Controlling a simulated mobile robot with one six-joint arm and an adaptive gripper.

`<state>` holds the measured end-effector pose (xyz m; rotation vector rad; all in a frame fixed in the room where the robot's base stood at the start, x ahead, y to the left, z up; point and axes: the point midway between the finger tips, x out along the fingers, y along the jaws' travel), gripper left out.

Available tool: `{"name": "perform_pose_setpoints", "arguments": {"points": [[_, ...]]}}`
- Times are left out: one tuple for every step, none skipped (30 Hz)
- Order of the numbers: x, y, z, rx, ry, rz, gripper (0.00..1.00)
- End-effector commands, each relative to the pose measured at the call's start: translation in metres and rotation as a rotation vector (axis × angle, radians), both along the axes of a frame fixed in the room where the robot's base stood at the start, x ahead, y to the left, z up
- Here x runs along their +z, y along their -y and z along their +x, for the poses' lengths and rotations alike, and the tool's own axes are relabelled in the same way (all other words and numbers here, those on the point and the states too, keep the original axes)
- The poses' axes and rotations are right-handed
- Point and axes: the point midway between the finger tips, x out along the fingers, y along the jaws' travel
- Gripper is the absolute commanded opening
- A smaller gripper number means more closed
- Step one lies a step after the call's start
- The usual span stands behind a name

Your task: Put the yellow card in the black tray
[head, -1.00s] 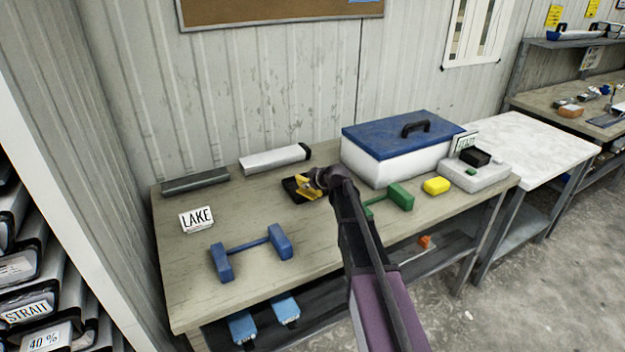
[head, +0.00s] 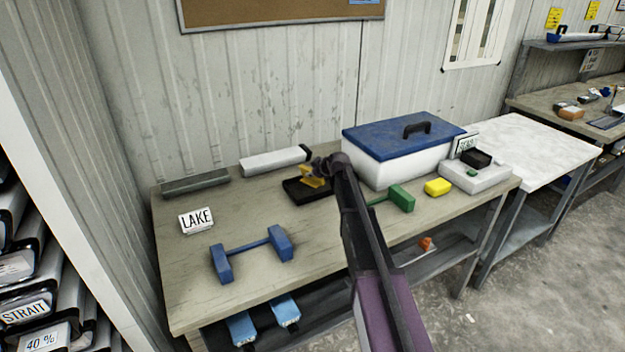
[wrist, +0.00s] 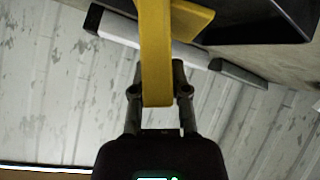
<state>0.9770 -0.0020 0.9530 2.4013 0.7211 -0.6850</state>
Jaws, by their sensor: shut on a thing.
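The yellow card (head: 312,182) is in my gripper (head: 324,168), at the right back side of the black tray (head: 293,198). In the wrist view the card (wrist: 155,50) stands between the two fingers of my gripper (wrist: 158,92), with a second yellow flap at its far end. The black tray (wrist: 270,32) shows at the top right of the wrist view, close by the flap. I cannot tell whether the card touches the tray. My gripper and arm hide part of the tray's back right side in the head view.
A white cooler with a blue lid (head: 390,160) stands just right of my arm. A white core box (head: 274,160) lies behind the tray. A green dumbbell-shaped piece (head: 401,198), a yellow block (head: 438,187) and a blue dumbbell-shaped piece (head: 252,254) lie on the bench (head: 200,290).

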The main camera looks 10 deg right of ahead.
Motion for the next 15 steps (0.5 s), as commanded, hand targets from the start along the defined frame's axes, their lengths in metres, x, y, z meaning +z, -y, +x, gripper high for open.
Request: {"name": "perform_pose_setpoints", "arguments": {"points": [[0.0, 0.001, 0.004, 0.0, 0.0, 0.0, 0.0], [-0.001, 0.002, 0.006, 0.0, 0.0, 0.0, 0.0], [-0.001, 0.003, 0.01, -0.001, 0.001, 0.0, 0.0], [-0.001, 0.004, 0.013, -0.001, 0.001, 0.0, 0.0], [-0.002, 0.005, 0.016, -0.001, 0.0, 0.0, 0.0], [-0.008, 0.004, 0.012, 0.0, 0.0, 0.0, 0.0], [-0.011, 0.004, 0.012, 0.0, 0.0, 0.0, 0.0], [-0.014, 0.004, 0.012, 0.0, 0.0, 0.0, 0.0], [-0.018, 0.004, 0.012, 0.0, 0.0, 0.0, 0.0], [-0.02, 0.004, 0.012, 0.0, 0.0, 0.0, 0.0], [-0.023, 0.004, 0.012, 0.0, 0.0, 0.0, 0.0], [-0.026, 0.004, 0.012, 0.0, 0.0, 0.0, 0.0], [-0.028, 0.004, 0.012, 0.0, 0.0, 0.0, 0.0], [-0.03, 0.004, 0.012, -0.001, 0.0, 0.0, 0.0], [-0.033, 0.004, 0.012, -0.001, 0.0, 0.0, 0.0]]}}
